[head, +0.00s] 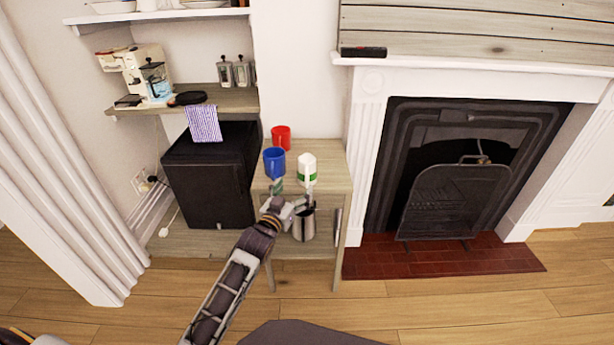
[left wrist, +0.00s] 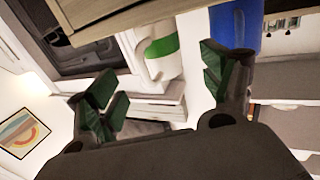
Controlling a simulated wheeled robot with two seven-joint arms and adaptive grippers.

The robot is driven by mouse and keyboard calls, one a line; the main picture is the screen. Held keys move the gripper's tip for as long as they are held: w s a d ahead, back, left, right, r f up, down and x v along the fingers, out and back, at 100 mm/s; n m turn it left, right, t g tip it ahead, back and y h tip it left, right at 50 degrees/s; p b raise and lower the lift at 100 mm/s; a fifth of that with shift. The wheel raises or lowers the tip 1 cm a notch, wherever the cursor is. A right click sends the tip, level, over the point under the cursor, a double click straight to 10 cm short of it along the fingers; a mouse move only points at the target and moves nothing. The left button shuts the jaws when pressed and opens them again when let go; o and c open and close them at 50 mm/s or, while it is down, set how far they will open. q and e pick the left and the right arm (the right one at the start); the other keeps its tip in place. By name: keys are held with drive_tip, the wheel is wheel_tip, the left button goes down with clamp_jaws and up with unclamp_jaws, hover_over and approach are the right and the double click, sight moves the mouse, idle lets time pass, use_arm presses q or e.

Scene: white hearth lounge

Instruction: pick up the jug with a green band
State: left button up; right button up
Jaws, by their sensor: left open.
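The jug with a green band (head: 307,168) is white and stands upright on the small wooden table, its handle toward me. My left gripper (head: 292,187) is open at the table's near edge, just in front of the jug and the blue mug (head: 273,160). In the left wrist view the picture is turned over. There the jug (left wrist: 160,50) shows beyond the gap between the open green-padded fingers (left wrist: 158,78), with nothing held. The blue mug (left wrist: 246,25) shows beyond the right-hand finger. My right gripper is not in view.
A red mug (head: 281,134) stands behind the blue mug on the wooden table (head: 332,178). A metal pot (head: 304,225) sits below, partly behind my gripper. A black box-shaped appliance (head: 207,180) is at left, the fireplace (head: 460,165) at right. The table's right side is clear.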

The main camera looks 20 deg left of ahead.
sight(304, 175)
use_arm(q)
drive_tip(key=w, duration=0.4)
drive_tip(key=shift+w+d+b, duration=0.1)
drive_tip(key=shift+d+b, duration=0.1)
drive_tip(key=shift+b, duration=0.2)
drive_tip(key=shift+w, duration=0.1)
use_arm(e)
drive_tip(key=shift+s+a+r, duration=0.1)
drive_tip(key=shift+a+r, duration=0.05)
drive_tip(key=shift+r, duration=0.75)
use_arm(q)
drive_tip(key=shift+w, duration=0.15)
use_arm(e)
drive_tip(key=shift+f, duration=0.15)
